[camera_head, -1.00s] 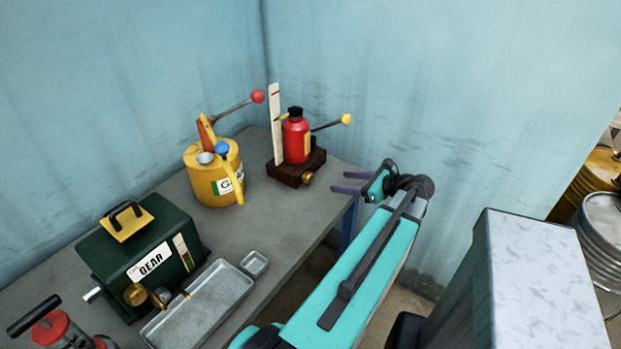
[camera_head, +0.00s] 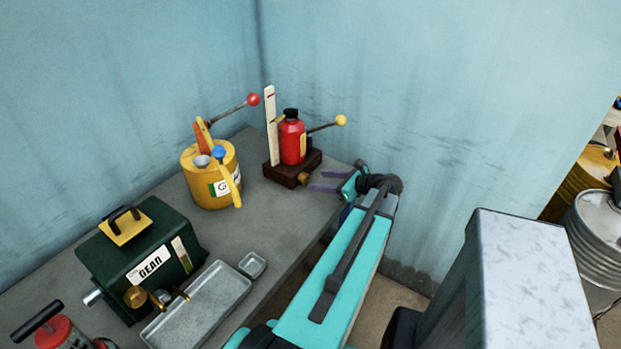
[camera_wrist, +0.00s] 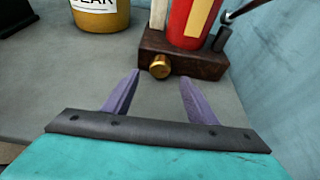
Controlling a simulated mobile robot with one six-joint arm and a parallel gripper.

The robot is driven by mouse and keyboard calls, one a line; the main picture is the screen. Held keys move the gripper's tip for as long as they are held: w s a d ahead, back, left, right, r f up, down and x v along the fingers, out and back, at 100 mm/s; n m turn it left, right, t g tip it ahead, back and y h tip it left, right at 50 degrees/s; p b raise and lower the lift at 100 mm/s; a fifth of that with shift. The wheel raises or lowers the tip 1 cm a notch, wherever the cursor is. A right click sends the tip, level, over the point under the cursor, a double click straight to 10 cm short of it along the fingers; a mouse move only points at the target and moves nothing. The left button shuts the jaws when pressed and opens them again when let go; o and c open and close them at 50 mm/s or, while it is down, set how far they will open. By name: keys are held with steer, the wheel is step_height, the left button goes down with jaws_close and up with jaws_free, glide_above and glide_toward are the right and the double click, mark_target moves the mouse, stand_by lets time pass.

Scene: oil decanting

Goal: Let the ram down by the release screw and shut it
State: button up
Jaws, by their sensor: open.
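The red ram (camera_head: 292,142) with a black cap stands upright on a dark brown base (camera_head: 287,176) at the back right of the bench. It also shows in the wrist view (camera_wrist: 189,22), cut off at the top. The brass release screw (camera_wrist: 160,67) sticks out of the base's front face; in the head view the screw (camera_head: 304,179) is close to my fingertips. My gripper (camera_wrist: 158,85) is open and empty. Its two purple fingers point at the base, with the screw ahead of and between them, apart from both. A yellow-knobbed lever (camera_head: 340,120) leans out to the right.
A white marked scale (camera_head: 271,125) stands beside the ram. A yellow can (camera_head: 190,160) is to its left. A green box (camera_head: 170,240), a metal tray (camera_head: 212,308) and a small dish (camera_head: 252,265) lie nearer. The bench is bare in front of the base.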

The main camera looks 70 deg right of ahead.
mark_target(307, 180)
steer(key=shift+p+x, duration=0.75)
steer(key=shift+x, duration=2.4)
steer(key=shift+s, duration=0.1)
steer(key=c, duration=1.1)
steer(key=shift+f, duration=0.1)
